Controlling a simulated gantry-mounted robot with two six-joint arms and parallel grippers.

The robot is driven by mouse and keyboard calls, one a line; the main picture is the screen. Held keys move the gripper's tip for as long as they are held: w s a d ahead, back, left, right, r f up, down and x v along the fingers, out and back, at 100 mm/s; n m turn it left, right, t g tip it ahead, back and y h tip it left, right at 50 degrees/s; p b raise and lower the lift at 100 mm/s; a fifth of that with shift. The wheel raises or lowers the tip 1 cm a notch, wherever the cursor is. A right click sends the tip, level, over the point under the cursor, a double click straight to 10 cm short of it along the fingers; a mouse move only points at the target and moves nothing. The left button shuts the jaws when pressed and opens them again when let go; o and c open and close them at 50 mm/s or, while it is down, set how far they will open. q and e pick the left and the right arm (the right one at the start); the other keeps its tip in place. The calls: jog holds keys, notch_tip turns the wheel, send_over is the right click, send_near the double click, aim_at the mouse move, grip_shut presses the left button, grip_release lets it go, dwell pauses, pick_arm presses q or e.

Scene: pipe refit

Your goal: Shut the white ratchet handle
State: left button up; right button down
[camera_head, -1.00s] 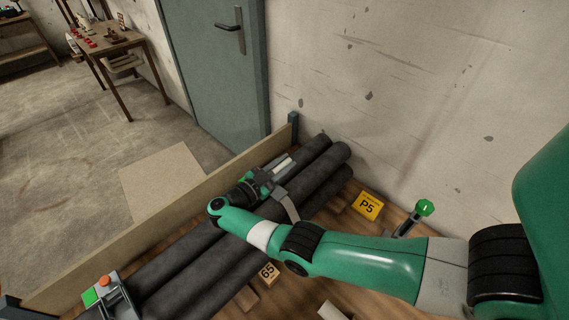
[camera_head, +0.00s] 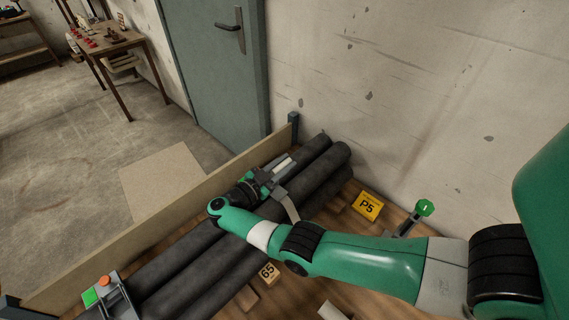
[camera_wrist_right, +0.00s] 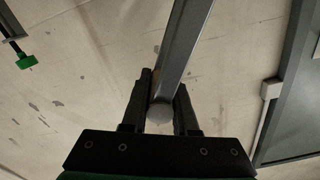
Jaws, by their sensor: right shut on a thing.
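My right gripper (camera_head: 270,176) reaches over the dark pipes from the right. In the right wrist view its two dark fingers (camera_wrist_right: 163,92) are closed around the pale, rounded end of a long grey bar, which I take to be the white ratchet handle (camera_wrist_right: 163,112). The bar runs up and away from the fingers. In the head view, pale strips of the ratchet (camera_head: 283,163) show just beyond the gripper, on top of the pipes. A curved grey band (camera_head: 291,207) hangs beside it. The gripper and wrist hide part of the ratchet. My left gripper is out of view.
Several dark pipes (camera_head: 165,262) lie in a wooden-sided bed (camera_head: 190,205). A device with green and orange parts (camera_head: 117,298) sits at lower left. A wall is close behind.

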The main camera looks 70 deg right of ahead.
jog(key=shift+s, duration=0.15)
jog(key=s+a+f+m, duration=0.3)
jog(key=s+f+m, duration=0.2)
jog(key=f, duration=0.1)
jog(key=shift+s+f+m+b, duration=0.3)
jog(key=shift+b, duration=0.1)
dwell(0.5)
jog(key=c, duration=0.7)
grip_release()
